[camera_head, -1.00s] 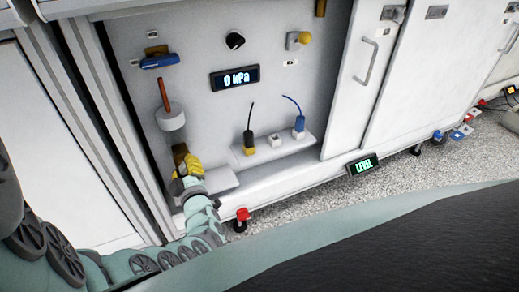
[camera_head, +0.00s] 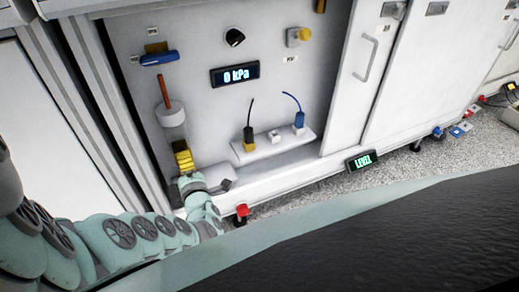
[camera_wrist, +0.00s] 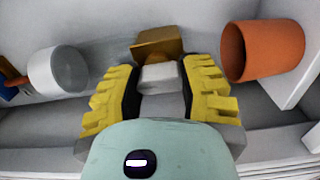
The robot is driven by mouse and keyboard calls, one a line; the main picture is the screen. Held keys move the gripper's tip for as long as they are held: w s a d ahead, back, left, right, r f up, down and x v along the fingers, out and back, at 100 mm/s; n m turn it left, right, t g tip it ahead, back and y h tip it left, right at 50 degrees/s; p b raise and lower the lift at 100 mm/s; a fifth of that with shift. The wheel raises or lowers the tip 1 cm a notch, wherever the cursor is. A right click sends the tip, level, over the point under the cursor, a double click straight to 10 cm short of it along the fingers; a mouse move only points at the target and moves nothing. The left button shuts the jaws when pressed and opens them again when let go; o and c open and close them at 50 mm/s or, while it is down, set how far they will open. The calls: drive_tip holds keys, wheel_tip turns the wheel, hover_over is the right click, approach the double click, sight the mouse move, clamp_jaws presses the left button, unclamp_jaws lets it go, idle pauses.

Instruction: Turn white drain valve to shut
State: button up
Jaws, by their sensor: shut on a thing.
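The white drain valve handle (camera_wrist: 160,76) is a small white block in front of a brass valve body (camera_wrist: 157,43) in the wrist view. My gripper (camera_wrist: 160,93) has its yellow fingers on both sides of the handle and is shut on it. In the head view my gripper (camera_head: 184,160) is at the lower left of the grey panel, below a white cylinder with an orange rod (camera_head: 171,115). There the fingers and wrist hide most of the valve, and the handle's angle is hard to tell.
An orange cup-like piece (camera_wrist: 264,50) is close right of the fingers in the wrist view. A blue lever (camera_head: 160,59), a "0 kPa" display (camera_head: 235,74) and a shelf with plugs (camera_head: 272,144) are on the panel. A "LEVEL" display (camera_head: 363,162) is lower right.

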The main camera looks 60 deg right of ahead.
drive_tip(key=shift+w+r+n, duration=0.1)
drive_tip(key=shift+r+n, duration=0.1)
drive_tip(key=shift+n, duration=0.1)
drive_tip(key=o, duration=1.3)
drive_tip(key=shift+f, duration=0.1)
drive_tip(key=shift+c, duration=0.2)
drive_tip(key=shift+f, duration=0.1)
drive_tip(key=v, duration=1.2)
